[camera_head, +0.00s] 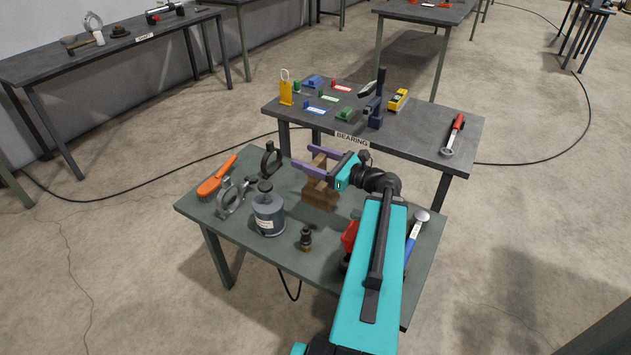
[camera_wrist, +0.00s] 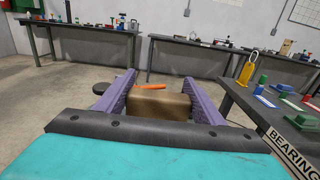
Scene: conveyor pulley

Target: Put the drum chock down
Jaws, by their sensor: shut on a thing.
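The drum chock (camera_head: 320,193) is a brown wooden block at the back middle of the green table. In the wrist view its near brown face (camera_wrist: 160,103) fills the space between two purple fingers. My gripper (camera_head: 304,156) reaches in from the right and is shut on the upper part of the chock; it also shows in the wrist view (camera_wrist: 149,75). Wood shows between and below the fingers. The chock's lower end is over the tabletop; I cannot tell whether it touches. Its underside is hidden.
On the green table (camera_head: 284,262) are a grey canister (camera_head: 268,213), a ring clamp (camera_head: 230,198), an orange-handled tool (camera_head: 217,178), a small dark fitting (camera_head: 306,240) and a blue-handled hammer (camera_head: 415,236). The dark BEARING table (camera_head: 425,135) stands close behind. Free tabletop lies right of the canister.

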